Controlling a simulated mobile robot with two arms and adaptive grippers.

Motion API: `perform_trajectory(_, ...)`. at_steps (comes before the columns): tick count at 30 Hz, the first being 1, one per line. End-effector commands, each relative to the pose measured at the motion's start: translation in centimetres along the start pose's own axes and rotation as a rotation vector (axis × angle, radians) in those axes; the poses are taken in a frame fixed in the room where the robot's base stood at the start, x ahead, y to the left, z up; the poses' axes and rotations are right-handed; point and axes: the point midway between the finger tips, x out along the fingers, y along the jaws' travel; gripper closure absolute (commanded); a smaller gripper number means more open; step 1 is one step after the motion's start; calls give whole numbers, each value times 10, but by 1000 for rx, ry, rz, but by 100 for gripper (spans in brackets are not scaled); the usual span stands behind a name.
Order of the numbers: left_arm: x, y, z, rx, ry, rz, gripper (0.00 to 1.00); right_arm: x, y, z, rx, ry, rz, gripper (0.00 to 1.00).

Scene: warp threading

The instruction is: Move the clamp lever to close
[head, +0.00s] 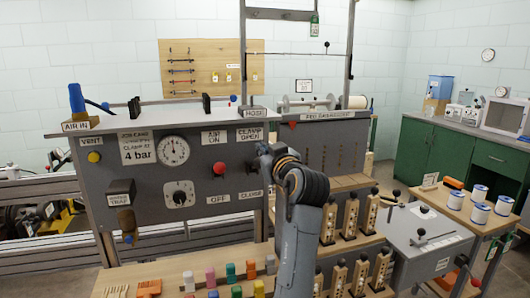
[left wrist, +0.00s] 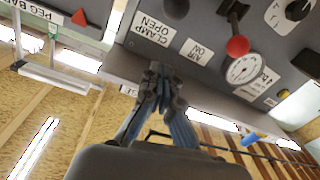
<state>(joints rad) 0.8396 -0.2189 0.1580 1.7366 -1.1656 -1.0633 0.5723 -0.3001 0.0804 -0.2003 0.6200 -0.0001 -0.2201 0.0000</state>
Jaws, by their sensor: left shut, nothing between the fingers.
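My left gripper (head: 264,152) is in front of the right part of the grey control panel (head: 130,190), between the CLAMP OPEN and CLOSE labels. In the left wrist view its fingers (left wrist: 157,70) are together and hold nothing. A dark rounded knob (left wrist: 175,8), apparently the clamp lever's, shows at the top edge beside the CLAMP OPEN label (left wrist: 153,33). The fingertips appear below it in that picture, with a gap; contact cannot be told. My right gripper is not in view.
The red-knobbed air lever (head: 219,168) is close by, left of my gripper; it also shows in the left wrist view (left wrist: 237,46). Coloured pegs (head: 231,270) and wooden bobbins (head: 350,216) stand below and right.

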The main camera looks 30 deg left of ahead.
Motion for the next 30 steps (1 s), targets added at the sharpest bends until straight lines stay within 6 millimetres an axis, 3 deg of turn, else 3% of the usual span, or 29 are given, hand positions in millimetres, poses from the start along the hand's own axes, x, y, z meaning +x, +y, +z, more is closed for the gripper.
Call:
perform_trajectory(6, 49, -1, -4, 3, 0, -3, 100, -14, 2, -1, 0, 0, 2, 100)
perform_trajectory(10, 72, 0, 0, 4, -1, -1, 100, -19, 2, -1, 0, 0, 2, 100)
perform_trajectory(12, 64, 0, 16, 4, -4, 2, 100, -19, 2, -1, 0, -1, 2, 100)
perform_trajectory(18, 57, 0, 34, 1, -1, 1, 100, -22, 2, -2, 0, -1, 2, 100)
perform_trajectory(30, 55, 0, 38, 0, 0, 1, 100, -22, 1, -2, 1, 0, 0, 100)
